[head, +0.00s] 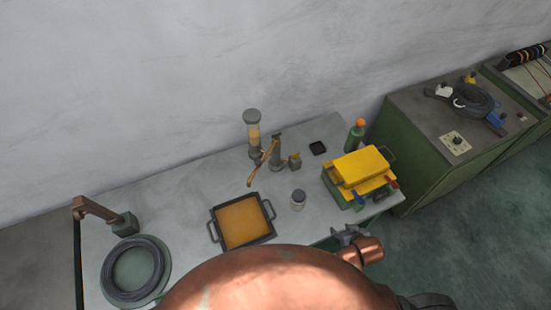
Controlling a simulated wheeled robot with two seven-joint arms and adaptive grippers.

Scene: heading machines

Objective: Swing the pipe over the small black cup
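The brass pipe (262,163) is a thin spout on a dark green post (276,152) at the back middle of the bench. Its free end points toward the front left, just behind a dark square pan with orange-brown contents (242,221). A small black square dish (317,148), perhaps the black cup, lies right of the post, apart from the pipe. A small pale jar with a dark top (298,196) stands nearer. My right gripper (347,235) shows as a small dark part at the bench's front edge, away from the pipe; its fingers are unclear. My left gripper is not visible.
A glass cylinder (252,132) stands close behind the pipe. A green bottle with an orange cap (355,135) and a yellow box (360,168) stand at right. A coiled cable (135,270) lies front left. A green cabinet (445,130) stands farther right.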

